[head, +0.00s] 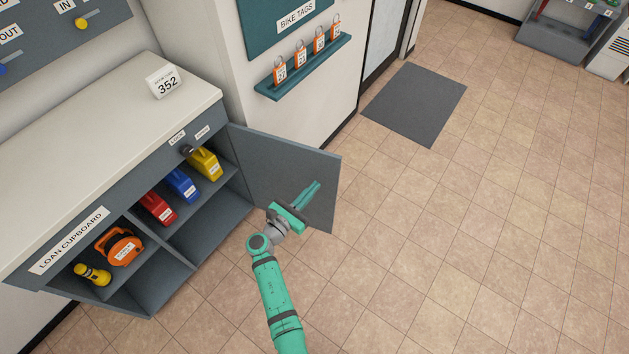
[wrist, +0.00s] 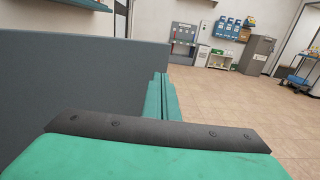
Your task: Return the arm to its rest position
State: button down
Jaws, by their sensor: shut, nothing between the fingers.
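My green arm reaches up from the bottom of the head view. My gripper (head: 314,187) is shut and empty, in front of the open grey cupboard door (head: 290,165). Its closed fingers also show in the wrist view (wrist: 162,95), with the door (wrist: 70,75) close on their left. I cannot tell whether the gripper touches the door.
The loan cupboard (head: 235,195) stands open at left, holding red, blue and yellow containers, an orange reel (head: 119,246) and a yellow torch (head: 92,273). A teal shelf with orange tags (head: 303,68) is on the wall. The tiled floor at right (head: 500,220) is clear.

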jog(key=s+d+f+m+g+y, duration=0.1)
jog(key=s+f+m+y, duration=0.25)
jog(key=s, duration=0.55)
jog(key=s+f+m+g+y, duration=0.2)
jog(key=s+f+m, duration=0.2)
jog(key=s, duration=0.6)
jog(key=s+d+f+m+g+y, duration=0.1)
jog(key=s+f+m+y, duration=0.2)
jog(key=s, duration=0.6)
jog(key=s+d+r+m+t, duration=0.1)
jog(key=s+r+m, duration=0.3)
jog(key=r+m, duration=0.2)
jog(key=s+d+r+m+t+y, duration=0.1)
jog(key=s+r+m, duration=0.4)
jog(key=r, duration=0.6)
jog(key=s+d+r+m+t, duration=0.1)
jog(key=s+r+m+t, duration=0.1)
jog(key=s+r+m, duration=0.3)
notch_tip(320, 180, up, 4)
jog(key=m, duration=0.3)
jog(key=shift+f, duration=0.1)
